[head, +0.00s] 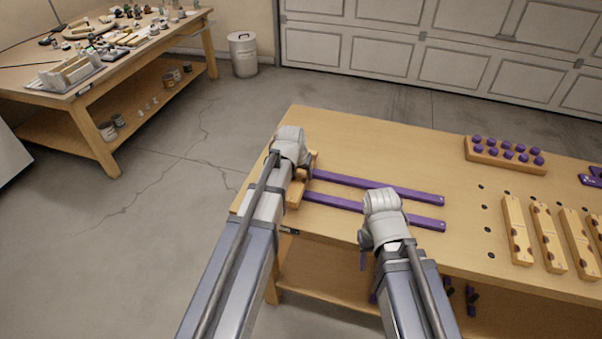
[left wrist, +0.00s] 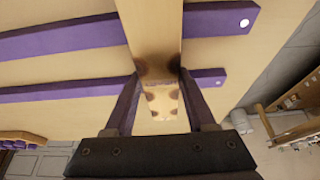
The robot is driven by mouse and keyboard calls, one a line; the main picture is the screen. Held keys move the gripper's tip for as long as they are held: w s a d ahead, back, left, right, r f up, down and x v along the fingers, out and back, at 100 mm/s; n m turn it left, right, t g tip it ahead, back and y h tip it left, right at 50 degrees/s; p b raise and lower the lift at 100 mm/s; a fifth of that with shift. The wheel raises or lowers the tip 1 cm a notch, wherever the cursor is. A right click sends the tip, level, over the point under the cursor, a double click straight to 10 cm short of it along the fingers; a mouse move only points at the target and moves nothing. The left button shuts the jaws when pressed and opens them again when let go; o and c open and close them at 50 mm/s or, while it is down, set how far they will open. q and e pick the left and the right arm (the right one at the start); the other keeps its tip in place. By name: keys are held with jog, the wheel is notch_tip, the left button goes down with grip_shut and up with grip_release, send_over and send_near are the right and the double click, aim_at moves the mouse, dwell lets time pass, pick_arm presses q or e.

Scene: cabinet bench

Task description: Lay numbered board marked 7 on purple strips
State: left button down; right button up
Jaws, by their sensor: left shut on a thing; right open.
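Two purple strips lie parallel on the bench top in the head view, a far one (head: 385,187) and a near one (head: 425,223). My left gripper (head: 303,176) is over the strips' left ends, shut on a light wooden board (head: 294,195). In the left wrist view the board (left wrist: 155,25) runs crosswise over both strips, between the fingers (left wrist: 156,98). I cannot tell whether it touches the strips. No number is readable on it. My right gripper (head: 363,258) is open at the bench's front edge, mostly hidden by its wrist.
Several similar wooden boards (head: 516,230) lie side by side at the right of the bench (head: 400,145). A wooden block with purple pegs (head: 505,155) stands at the back. The bench between block and strips is clear. A cluttered second table (head: 75,90) stands far left.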

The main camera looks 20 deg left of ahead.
pick_arm(q)
jog(key=shift+c, duration=0.7)
grip_release()
jog(key=shift+r+p, duration=3.95)
jog(key=shift+p, duration=0.05)
